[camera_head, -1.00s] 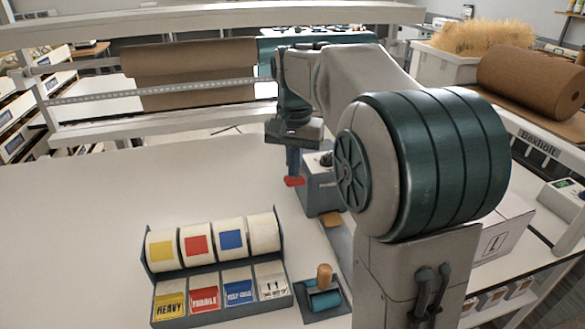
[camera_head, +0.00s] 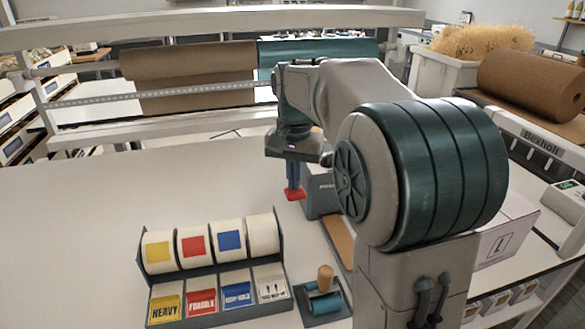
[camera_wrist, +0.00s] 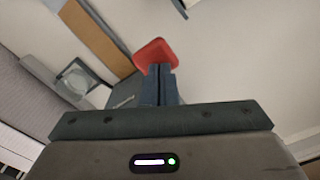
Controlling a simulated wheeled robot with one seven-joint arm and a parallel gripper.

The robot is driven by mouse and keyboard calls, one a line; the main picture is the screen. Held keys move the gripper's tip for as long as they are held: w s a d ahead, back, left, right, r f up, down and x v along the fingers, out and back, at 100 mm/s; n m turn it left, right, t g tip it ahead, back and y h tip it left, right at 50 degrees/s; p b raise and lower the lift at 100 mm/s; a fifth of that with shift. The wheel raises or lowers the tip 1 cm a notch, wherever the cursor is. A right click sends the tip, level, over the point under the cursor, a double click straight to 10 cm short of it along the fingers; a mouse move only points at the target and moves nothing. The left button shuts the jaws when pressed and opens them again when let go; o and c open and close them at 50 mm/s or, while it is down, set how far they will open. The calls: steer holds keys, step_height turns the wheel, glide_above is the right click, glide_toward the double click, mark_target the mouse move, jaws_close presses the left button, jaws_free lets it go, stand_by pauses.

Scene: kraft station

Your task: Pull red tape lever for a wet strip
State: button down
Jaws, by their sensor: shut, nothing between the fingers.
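The grey tape dispenser (camera_head: 318,197) stands on the table behind my arm, partly hidden by it. Its red lever (camera_head: 295,194) sticks out on the left side and is low, near the table. A brown tape strip (camera_head: 339,240) comes out of its front. My gripper (camera_head: 292,184) is shut and empty, pointing down with its fingertips at the lever. In the wrist view the closed fingertips (camera_wrist: 161,72) overlap the red lever pad (camera_wrist: 155,52); contact looks likely. The brown strip (camera_wrist: 98,38) also shows there, beside the dispenser body (camera_wrist: 122,97).
A label rack (camera_head: 215,272) with several rolls stands at the front. A small roller tool with a wooden knob (camera_head: 325,280) sits to its right. A carton (camera_head: 495,245) is right of my arm. The table's left side is clear.

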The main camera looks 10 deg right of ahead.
steer(key=shift+f+b, duration=0.75)
steer(key=shift+f, duration=0.7)
steer(key=shift+f, duration=0.15)
step_height(320, 180, up, 12)
steer(key=p, duration=1)
steer(key=shift+p, duration=0.3)
